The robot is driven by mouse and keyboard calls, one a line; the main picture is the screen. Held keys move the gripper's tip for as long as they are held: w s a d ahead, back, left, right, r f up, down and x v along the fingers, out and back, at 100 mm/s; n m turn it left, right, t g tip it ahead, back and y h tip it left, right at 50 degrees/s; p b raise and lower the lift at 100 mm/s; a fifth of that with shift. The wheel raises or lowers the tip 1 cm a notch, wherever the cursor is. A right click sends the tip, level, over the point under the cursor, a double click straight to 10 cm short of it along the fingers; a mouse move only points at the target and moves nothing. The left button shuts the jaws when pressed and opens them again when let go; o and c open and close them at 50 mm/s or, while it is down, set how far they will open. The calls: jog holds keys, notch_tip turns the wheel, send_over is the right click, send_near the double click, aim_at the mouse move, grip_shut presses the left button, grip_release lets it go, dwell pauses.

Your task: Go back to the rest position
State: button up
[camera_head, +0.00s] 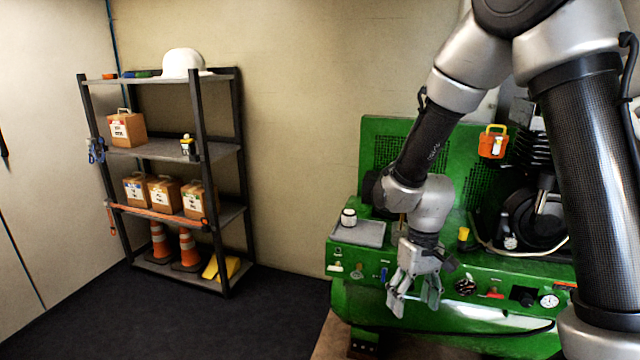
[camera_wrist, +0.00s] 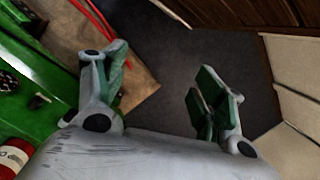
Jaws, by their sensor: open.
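My gripper (camera_head: 415,294) hangs fingers down in front of the green machine (camera_head: 480,318), with its fingers apart. In the wrist view my gripper (camera_wrist: 163,92) is open, with nothing between its fingers; dark floor and a brown board's edge show beyond them. The arm comes in from the upper right and bends down to the gripper, hiding part of the machine.
A grey tray (camera_head: 372,236) with a small white-and-black container (camera_head: 348,217) sits on the machine, left of my wrist. A yellow-topped item (camera_head: 463,234) stands to its right. A shelf (camera_head: 222,148) with boxes and cones stands at left. Dark floor (camera_head: 250,318) between is clear.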

jog(key=s+d+r+m+t, duration=0.1)
jog(key=s+d+r, duration=0.3)
jog(key=r, duration=0.4)
jog(key=s+d+r+m+t, duration=0.1)
jog(key=s+d+r+t, duration=0.2)
jog(key=s+d+r, duration=0.2)
jog(key=s+d+r+m+t, duration=0.1)
jog(key=s+d+r+t, duration=0.1)
jog(key=s+d+r, duration=0.2)
jog(key=d+r, duration=0.3)
jog(key=r, duration=0.4)
jog(key=shift+s+r+m+t+h, duration=0.15)
jog(key=shift+r+m+t+h, duration=0.1)
jog(key=shift+m+t+h, duration=0.05)
